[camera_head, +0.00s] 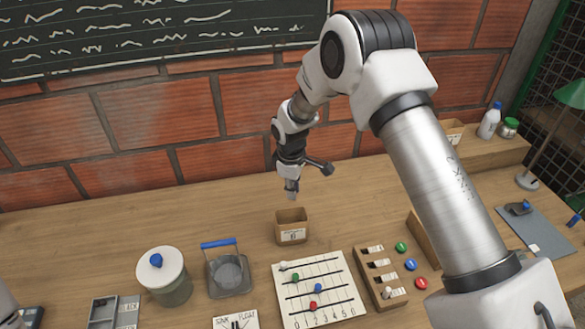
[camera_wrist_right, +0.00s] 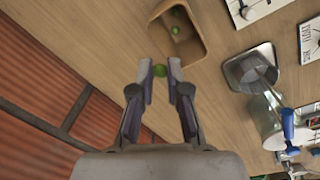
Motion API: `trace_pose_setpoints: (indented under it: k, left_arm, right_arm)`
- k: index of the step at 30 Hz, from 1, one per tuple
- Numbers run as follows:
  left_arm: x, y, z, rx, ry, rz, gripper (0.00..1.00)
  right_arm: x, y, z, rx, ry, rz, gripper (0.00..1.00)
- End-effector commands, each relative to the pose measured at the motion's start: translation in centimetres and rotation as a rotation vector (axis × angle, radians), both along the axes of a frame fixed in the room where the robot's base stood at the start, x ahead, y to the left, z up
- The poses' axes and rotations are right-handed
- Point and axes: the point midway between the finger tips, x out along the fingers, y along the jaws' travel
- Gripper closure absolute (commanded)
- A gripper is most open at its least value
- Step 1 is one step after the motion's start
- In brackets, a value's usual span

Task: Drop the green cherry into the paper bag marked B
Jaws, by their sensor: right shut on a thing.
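My right gripper (camera_head: 291,190) points down above and slightly behind a small open brown paper bag (camera_head: 291,228) on the table. The bag has a white label on its front, whose mark is too small to read surely. In the right wrist view the fingertips are shut on a round green cherry (camera_wrist_right: 159,71). The bag (camera_wrist_right: 196,48) is just beyond the fingertips there, its mouth open, and the held cherry is outside its rim. Small green round things (camera_wrist_right: 175,30) show inside the bag. My left gripper is not in view.
A white lidded pot (camera_head: 163,276) and a metal container with a blue handle (camera_head: 229,273) stand left of the bag. A numbered bead board (camera_head: 318,290) and a wooden switch box (camera_head: 386,280) are in front and to the right. A brick wall (camera_head: 155,110) rises behind.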

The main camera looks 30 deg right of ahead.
Motion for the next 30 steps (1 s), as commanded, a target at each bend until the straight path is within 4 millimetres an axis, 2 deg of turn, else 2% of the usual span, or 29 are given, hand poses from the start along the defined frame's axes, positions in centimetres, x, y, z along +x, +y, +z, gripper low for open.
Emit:
trace_pose_setpoints:
  k: [12, 16, 23, 24, 25, 26, 30]
  left_arm:
    - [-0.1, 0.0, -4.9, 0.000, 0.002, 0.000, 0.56]
    - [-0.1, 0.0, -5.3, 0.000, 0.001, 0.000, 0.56]
    - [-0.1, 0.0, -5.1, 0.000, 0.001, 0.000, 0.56]
    - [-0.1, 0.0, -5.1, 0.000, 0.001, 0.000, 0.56]
    - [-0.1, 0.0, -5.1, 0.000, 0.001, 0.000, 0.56]
    - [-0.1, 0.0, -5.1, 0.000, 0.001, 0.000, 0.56]
    - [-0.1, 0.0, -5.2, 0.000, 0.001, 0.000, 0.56]
  right_arm:
    - [0.0, 0.0, -5.5, -0.001, -0.001, 0.001, 0.93]
    - [0.0, 0.0, -6.2, 0.000, -0.001, 0.000, 0.93]
    - [0.0, 0.0, -6.0, 0.000, -0.001, 0.000, 0.93]
    - [0.0, 0.0, -6.0, 0.000, -0.001, 0.000, 0.71]
    - [0.0, 0.0, -6.0, 0.000, -0.001, 0.000, 0.60]
    - [0.0, 0.0, -6.0, 0.000, -0.001, 0.000, 0.55]
    - [0.0, 0.0, -6.0, -0.001, -0.001, 0.000, 0.55]
